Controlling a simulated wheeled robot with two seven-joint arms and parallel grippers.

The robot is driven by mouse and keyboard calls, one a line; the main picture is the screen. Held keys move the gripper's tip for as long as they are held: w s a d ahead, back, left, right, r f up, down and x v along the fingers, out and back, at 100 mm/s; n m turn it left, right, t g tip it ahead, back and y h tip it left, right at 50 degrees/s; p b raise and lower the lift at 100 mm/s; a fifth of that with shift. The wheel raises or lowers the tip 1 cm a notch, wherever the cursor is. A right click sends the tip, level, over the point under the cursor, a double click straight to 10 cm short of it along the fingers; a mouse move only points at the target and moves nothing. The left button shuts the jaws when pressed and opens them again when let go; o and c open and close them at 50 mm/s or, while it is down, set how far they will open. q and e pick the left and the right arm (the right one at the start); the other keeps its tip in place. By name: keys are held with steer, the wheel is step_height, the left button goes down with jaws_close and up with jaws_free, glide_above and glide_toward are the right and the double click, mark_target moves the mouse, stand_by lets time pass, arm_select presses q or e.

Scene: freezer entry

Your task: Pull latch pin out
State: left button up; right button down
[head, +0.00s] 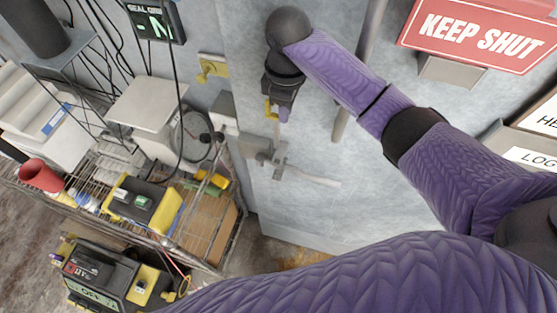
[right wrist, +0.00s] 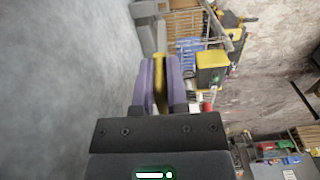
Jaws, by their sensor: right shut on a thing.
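My right gripper (head: 278,112) points down close to the pale metallic door (head: 310,130). Its purple fingers are shut on a yellow piece, seemingly the latch pin (head: 268,108). In the right wrist view the yellow pin (right wrist: 160,85) stands between the two purple fingers, and its tip reaches past them. The grey latch (head: 265,150) with its lever is on the door edge below the gripper. The pin's lower end is not clear, so I cannot tell whether it touches the latch. My left gripper is not in view.
A yellow bracket (head: 212,67) is on the wall left of the gripper. A vertical door handle (head: 358,75) stands to the right, near a red "KEEP SHUT" sign (head: 480,32). A wire cart (head: 200,245) loaded with boxes and devices fills the lower left. A cable hangs above it.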

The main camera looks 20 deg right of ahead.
steer(key=shift+r, duration=1.85)
